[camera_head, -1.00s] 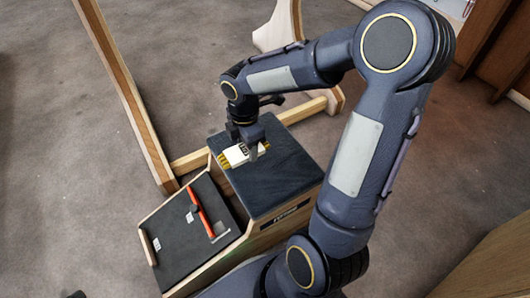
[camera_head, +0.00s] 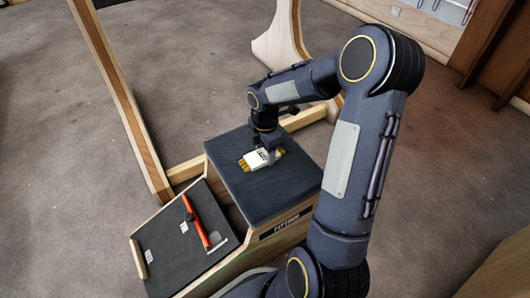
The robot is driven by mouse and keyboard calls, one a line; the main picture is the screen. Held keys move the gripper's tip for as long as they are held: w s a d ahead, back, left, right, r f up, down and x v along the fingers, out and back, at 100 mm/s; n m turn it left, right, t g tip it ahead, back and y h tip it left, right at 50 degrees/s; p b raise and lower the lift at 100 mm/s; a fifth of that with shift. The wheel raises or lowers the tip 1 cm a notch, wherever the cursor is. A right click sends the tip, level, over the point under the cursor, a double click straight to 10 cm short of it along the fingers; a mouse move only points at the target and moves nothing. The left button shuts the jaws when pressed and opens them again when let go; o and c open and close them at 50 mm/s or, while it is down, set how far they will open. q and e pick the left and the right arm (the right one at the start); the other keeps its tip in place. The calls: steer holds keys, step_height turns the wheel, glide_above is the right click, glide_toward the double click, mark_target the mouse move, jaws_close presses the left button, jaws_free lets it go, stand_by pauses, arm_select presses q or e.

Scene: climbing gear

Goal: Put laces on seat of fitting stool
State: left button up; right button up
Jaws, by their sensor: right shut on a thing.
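The laces (camera_head: 246,163) are a yellow bundle with a white paper band, over the middle of the fitting stool's seat. The seat (camera_head: 255,200) is a dark, flat pad on a pale wooden box. My right gripper (camera_head: 268,155) points down from above and is shut on the laces at the band's right side. The laces look level and very close to the seat; I cannot tell if they touch it. The gripper's fingers hide part of the bundle. My left gripper is not in view.
The stool's sloping dark foot ramp (camera_head: 165,245) carries a red bar (camera_head: 196,222) with a metal end. A wooden frame (camera_head: 122,105) stands close behind the stool. Grey floor is free at the left. Wooden furniture stands at the right.

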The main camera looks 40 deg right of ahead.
steer(key=shift+r, duration=0.1)
steer(key=o, duration=0.9)
steer(key=shift+o, duration=0.2)
